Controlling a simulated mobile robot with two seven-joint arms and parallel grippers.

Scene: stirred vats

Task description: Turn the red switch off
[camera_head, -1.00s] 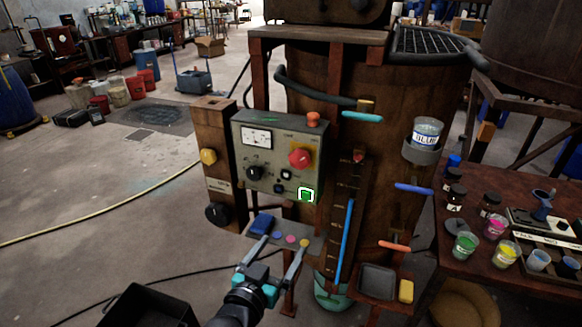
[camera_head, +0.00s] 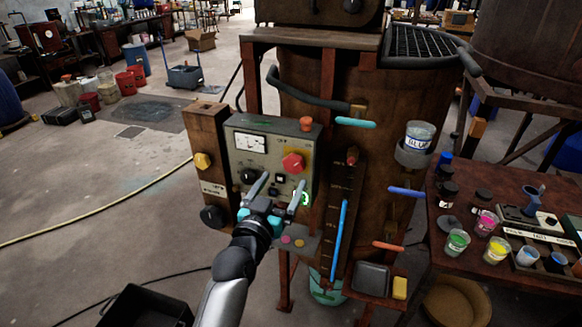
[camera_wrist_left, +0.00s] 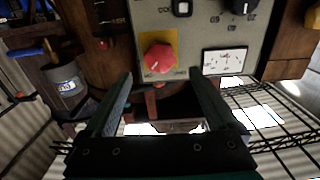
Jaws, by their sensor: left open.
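The red switch (camera_head: 292,162) is a round red knob on a yellow plate, on the front of a grey control panel (camera_head: 240,172). My left gripper (camera_head: 281,187) is open in front of the panel, with its fingers pointing up just below the switch. In the left wrist view, which shows the panel upside down, the red switch (camera_wrist_left: 158,57) lies just beyond the open fingers (camera_wrist_left: 161,78), nearer the left finger. Nothing is between the fingers, and no contact with the switch shows. My right gripper is not in view.
Also on the panel are a white gauge (camera_head: 251,142), a black knob (camera_head: 248,176) and a lit green button (camera_head: 304,198). A wooden post with a yellow knob (camera_head: 203,161) stands left. A paint table (camera_head: 520,285) stands right.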

